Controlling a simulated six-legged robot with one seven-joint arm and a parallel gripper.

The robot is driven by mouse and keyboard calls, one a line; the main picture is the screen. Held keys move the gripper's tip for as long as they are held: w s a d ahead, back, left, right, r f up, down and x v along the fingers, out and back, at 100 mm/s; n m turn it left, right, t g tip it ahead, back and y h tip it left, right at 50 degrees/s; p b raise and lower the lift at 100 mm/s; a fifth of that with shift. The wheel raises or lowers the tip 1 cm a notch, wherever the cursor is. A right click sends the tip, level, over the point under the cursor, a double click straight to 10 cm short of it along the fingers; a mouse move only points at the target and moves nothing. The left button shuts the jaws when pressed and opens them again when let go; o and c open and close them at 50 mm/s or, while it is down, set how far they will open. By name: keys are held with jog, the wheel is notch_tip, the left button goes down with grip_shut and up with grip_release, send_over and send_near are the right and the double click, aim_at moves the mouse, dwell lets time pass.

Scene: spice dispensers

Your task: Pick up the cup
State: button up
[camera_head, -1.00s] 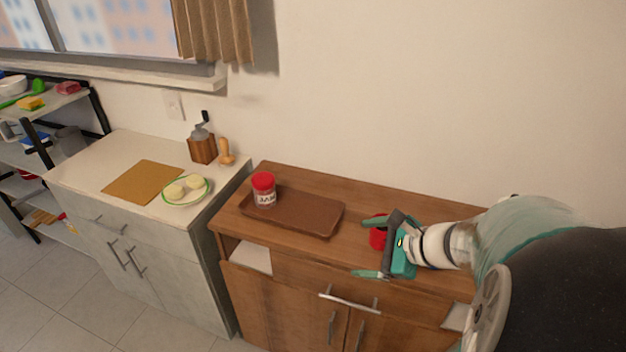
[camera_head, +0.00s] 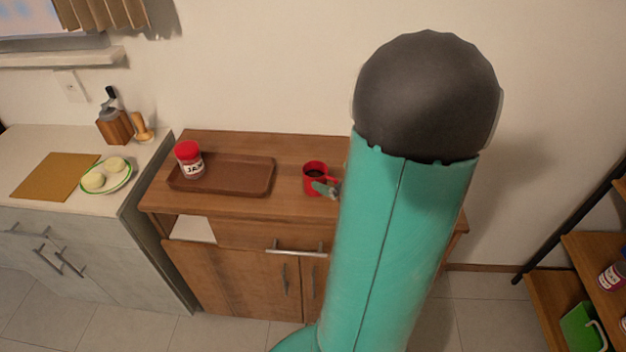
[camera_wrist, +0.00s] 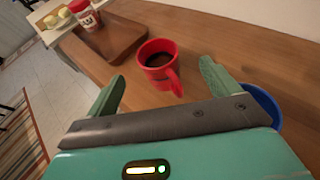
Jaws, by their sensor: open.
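A red cup (camera_head: 314,176) with dark liquid stands upright on the wooden cabinet top, right of the brown tray. In the wrist view the cup (camera_wrist: 158,62) is ahead of my gripper (camera_wrist: 160,82), roughly between the lines of its two green fingers, with its handle toward me. My gripper is open and empty. In the head view only a green fingertip (camera_head: 322,188) shows beside the cup's front; my arm hides the rest of the gripper. I cannot tell whether the finger touches the cup.
A brown tray (camera_head: 225,190) holds a red-lidded jam jar (camera_head: 189,160) at its left. In the wrist view a blue round object (camera_wrist: 262,104) is partly hidden behind the right finger. A shelf (camera_head: 590,262) stands at far right, a white counter (camera_head: 120,200) at left.

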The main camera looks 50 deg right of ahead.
aim_at(309, 168)
jog(key=x, duration=1)
jog(key=shift+a, duration=0.2)
jog(key=shift+c, duration=0.2)
jog(key=c, duration=1.3)
jog(key=shift+o, duration=0.2)
jog(key=shift+r, duration=0.2)
